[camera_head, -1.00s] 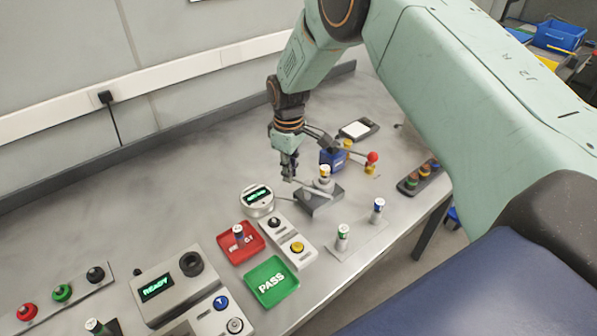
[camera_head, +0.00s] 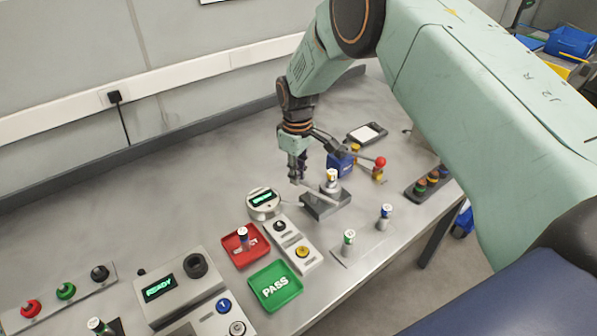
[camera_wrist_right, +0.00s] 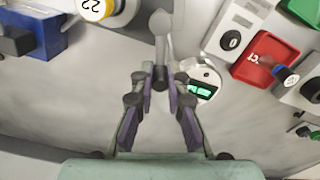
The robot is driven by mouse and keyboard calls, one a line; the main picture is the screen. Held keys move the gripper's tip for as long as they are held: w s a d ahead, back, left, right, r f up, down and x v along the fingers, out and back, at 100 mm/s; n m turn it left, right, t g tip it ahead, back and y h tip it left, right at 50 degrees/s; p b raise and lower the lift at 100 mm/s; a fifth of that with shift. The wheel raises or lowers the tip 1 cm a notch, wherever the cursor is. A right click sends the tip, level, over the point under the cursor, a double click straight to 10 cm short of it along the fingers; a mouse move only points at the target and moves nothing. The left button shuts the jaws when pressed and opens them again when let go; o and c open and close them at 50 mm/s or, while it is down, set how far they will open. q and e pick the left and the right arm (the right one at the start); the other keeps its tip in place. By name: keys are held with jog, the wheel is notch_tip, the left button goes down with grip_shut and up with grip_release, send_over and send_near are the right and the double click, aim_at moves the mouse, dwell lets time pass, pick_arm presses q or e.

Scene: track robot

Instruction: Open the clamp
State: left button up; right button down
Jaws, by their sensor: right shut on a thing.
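The clamp is a grey block (camera_head: 322,209) on the bench with a pale lever bar (camera_head: 319,191) across it. A white cylinder with a yellow band (camera_head: 332,177) stands upright at the block. My right gripper (camera_head: 298,177) points down at the left end of the bar and is shut on it. In the right wrist view the fingers (camera_wrist_right: 160,84) close on the dark end of the bar (camera_wrist_right: 160,45), whose rounded end points away. My left gripper is not in view.
A blue box (camera_head: 341,164) and a red-knobbed lever (camera_head: 380,162) stand close behind the clamp. A round gauge (camera_head: 263,204), a red tray (camera_head: 238,254) and a green tray (camera_head: 275,287) lie nearer. The bench left of the gripper is clear.

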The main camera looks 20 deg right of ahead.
jog(key=c, duration=1.3)
grip_release()
jog(key=shift+c, duration=0.2)
jog(key=shift+r, duration=0.1)
notch_tip(320, 180, up, 12)
